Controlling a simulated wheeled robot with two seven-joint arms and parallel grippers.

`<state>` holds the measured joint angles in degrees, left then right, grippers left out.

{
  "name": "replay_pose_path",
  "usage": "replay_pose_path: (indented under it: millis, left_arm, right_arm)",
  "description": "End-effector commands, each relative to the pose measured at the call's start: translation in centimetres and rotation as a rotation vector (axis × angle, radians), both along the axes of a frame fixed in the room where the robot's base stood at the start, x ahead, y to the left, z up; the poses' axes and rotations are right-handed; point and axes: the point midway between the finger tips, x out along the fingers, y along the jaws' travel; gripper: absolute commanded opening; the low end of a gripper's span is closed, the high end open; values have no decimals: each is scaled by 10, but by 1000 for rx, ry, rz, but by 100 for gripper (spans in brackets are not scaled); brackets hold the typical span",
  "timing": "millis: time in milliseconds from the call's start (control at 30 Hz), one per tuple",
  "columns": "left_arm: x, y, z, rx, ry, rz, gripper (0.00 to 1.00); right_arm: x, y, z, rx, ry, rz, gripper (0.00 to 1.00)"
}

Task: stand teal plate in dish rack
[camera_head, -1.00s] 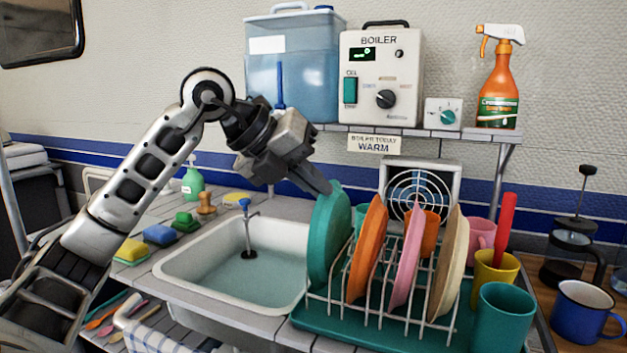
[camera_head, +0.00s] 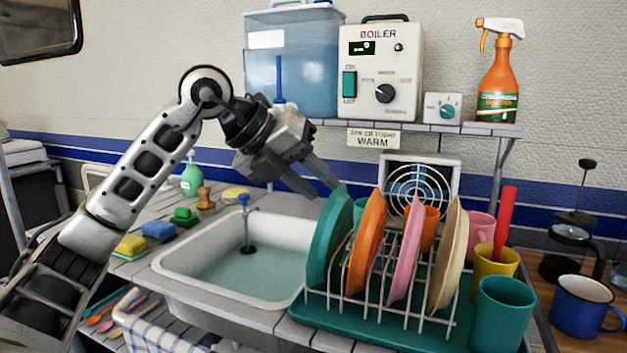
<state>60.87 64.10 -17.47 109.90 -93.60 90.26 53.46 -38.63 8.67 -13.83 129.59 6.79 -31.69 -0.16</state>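The teal plate (camera_head: 327,240) stands on edge in the leftmost part of the white wire dish rack (camera_head: 400,314), leaning a little to the right. My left gripper (camera_head: 312,188) is at the plate's upper left, with its fingers spread apart and nothing between them. One fingertip is close to the plate's top edge; I cannot tell whether it touches. An orange plate (camera_head: 367,245), a pink plate (camera_head: 405,262) and a cream plate (camera_head: 446,262) stand in the rack to the right. My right gripper is not in view.
The sink (camera_head: 235,268) with water lies left of the rack. A teal mug (camera_head: 503,312), yellow mug (camera_head: 494,268) and blue mug (camera_head: 585,305) stand at the right. A shelf (camera_head: 420,128) with a boiler (camera_head: 380,75) hangs above.

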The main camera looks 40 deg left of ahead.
Motion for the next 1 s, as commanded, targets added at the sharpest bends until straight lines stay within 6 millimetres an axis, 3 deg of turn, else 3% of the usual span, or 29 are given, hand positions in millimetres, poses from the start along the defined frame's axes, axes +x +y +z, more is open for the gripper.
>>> replay_pose_path:
  millis: [167, 600, 800, 1000]
  left_arm:
    - [-14, 9, 17, 1, -5, 4, 29]
    - [-79, 46, 88, 0, -5, 4, 29]
    - [-96, 55, 105, 0, -4, 2, 29]
    - [-101, 57, 108, -1, -2, -1, 29]
  right_arm:
    - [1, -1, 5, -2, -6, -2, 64]
    - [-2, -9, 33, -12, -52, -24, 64]
    - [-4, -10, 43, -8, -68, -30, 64]
    - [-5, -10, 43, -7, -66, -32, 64]
